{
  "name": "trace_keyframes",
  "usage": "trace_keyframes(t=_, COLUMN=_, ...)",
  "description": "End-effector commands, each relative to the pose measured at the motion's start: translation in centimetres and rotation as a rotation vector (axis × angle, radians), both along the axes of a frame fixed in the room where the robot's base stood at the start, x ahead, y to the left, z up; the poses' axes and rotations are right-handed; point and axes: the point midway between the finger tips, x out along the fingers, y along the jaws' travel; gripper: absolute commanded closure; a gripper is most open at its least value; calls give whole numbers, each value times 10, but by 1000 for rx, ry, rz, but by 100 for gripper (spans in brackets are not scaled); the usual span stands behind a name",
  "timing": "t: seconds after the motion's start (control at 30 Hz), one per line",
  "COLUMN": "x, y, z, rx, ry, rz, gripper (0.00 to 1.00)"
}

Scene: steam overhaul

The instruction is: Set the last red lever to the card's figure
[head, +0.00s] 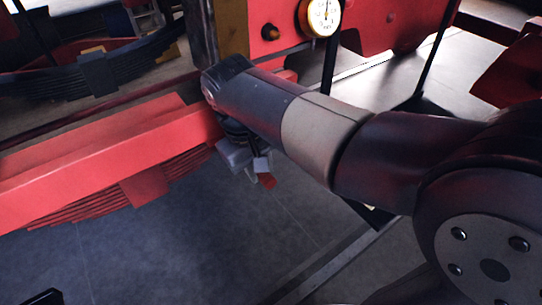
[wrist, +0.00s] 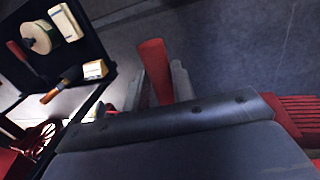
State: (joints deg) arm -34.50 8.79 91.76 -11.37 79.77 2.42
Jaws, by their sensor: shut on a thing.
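My gripper (head: 250,166) hangs below my wrist, beside the end of a red beam and above the grey floor. It is shut on a red tapered bar, likely the red lever (head: 268,181), which sticks out below the fingers. In the wrist view the red bar (wrist: 152,68) stands between the two grey fingers (wrist: 158,92); its lower part is hidden by my gripper's body. I cannot tell whether the bar is fixed to anything. No card with a readable figure shows in either view.
A red beam with a leaf spring (head: 145,188) lies left of my gripper. A white-dialled gauge (head: 322,16) is on the red machinery behind. In the wrist view a black tray (wrist: 95,48) holds a spool (wrist: 38,38), small boxes and a brush. The floor (head: 150,255) is open in front.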

Motion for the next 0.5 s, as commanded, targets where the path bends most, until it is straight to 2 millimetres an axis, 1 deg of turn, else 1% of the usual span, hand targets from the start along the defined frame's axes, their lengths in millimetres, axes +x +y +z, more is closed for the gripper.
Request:
trace_keyframes(t=0.03, x=-2, y=5, z=1, rx=0, ry=0, rz=-21, gripper=100)
trace_keyframes(t=0.2, x=-7, y=12, z=1, rx=0, ry=-2, rz=-77, gripper=100)
trace_keyframes(t=0.5, x=-7, y=13, z=1, rx=1, ry=-3, rz=-88, gripper=100)
